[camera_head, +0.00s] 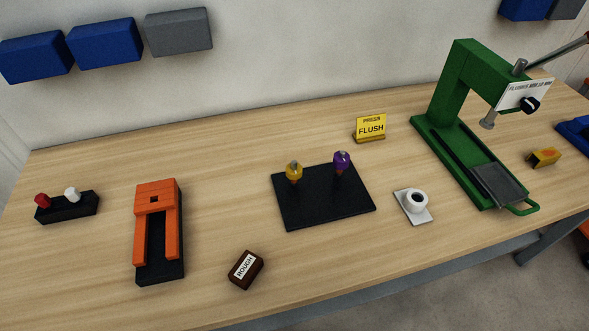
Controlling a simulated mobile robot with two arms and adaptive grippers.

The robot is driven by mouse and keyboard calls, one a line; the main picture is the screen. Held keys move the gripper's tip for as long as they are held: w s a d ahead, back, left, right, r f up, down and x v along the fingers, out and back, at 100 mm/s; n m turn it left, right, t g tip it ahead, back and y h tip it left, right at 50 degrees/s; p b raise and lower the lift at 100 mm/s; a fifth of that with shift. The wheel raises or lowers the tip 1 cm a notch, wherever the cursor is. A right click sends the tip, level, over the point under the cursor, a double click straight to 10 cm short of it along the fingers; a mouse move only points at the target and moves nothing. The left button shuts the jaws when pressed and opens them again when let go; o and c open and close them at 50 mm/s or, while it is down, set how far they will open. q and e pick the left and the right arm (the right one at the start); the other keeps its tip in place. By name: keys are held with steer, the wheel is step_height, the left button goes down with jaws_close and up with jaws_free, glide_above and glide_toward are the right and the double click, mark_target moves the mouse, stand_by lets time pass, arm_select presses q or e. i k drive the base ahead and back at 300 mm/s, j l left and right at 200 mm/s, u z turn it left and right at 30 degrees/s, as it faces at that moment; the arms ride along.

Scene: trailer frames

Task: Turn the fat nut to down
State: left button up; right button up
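A flat black plate (318,208) lies in the middle of the table and carries two short upright posts. A yellow nut-like piece (294,170) sits at the top of the left post. A purple nut-like piece (341,160) sits at the top of the right post. Both stand above the plate's surface. They look close in size, and I cannot tell which one is the fat nut. Neither of my grippers is in view, and nothing touches the two pieces.
A brown ROUGH block (245,270) lies in front of the plate. An orange-and-black fixture (157,200) and a black box with red and white knobs (67,208) stand left. A white cup (416,201) and a green press (452,95) stand right; a yellow FLUSH sign (370,127) is behind.

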mark_target(293, 175)
steer(key=l+u, duration=0.35)
steer(key=k+l+u, duration=0.15)
steer(key=u, duration=0.2)
steer(key=k+l+u, duration=0.15)
steer(key=l+u, duration=0.2)
